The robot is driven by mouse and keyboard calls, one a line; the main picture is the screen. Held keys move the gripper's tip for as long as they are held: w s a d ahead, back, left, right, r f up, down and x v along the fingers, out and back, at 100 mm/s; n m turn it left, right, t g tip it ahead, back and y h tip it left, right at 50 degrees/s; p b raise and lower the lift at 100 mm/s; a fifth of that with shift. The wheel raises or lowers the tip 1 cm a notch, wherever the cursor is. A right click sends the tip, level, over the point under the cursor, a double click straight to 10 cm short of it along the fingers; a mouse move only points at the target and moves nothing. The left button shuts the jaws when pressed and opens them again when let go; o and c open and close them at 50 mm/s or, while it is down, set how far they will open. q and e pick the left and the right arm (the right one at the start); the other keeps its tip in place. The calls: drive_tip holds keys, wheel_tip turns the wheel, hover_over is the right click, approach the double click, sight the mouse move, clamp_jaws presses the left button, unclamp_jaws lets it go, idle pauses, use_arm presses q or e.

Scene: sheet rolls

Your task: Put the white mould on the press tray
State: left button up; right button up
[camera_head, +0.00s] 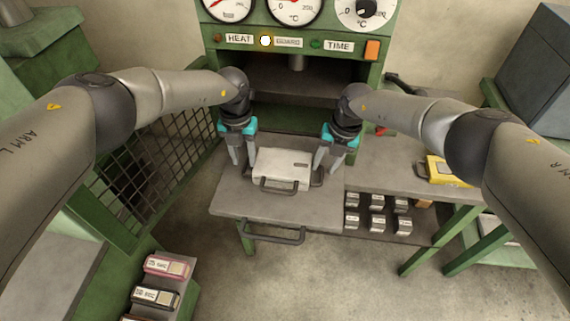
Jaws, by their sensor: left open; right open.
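The white mould (283,167) is a flat pale block with a dark handle on its front side. It rests on the grey press tray (240,199), which is pulled out in front of the press and has a dark bar handle at its front edge. My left gripper (241,164) is open at the mould's left end, pointing down. My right gripper (325,169) is open at the mould's right end, with a dark side handle close to its fingers. Whether the fingers touch the mould cannot be told.
The green press (385,60) with dials stands behind the tray. A grey side table (390,170) at right bears a yellow mould (445,171); several small blocks sit on the shelf below. A mesh guard (150,165) stands at left. Labelled blocks (165,267) lie at lower left.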

use_arm(q)
wheel_tip(320, 180, up, 10)
use_arm(e)
wheel_tip(320, 180, up, 7)
drive_tip(key=d, duration=0.1)
drive_tip(key=shift+s+d+r, duration=0.15)
drive_tip(key=shift+d+r, duration=0.05)
idle(0.5)
use_arm(q)
drive_tip(key=shift+a+f, duration=0.1)
drive_tip(key=shift+c, duration=0.2)
idle(0.9)
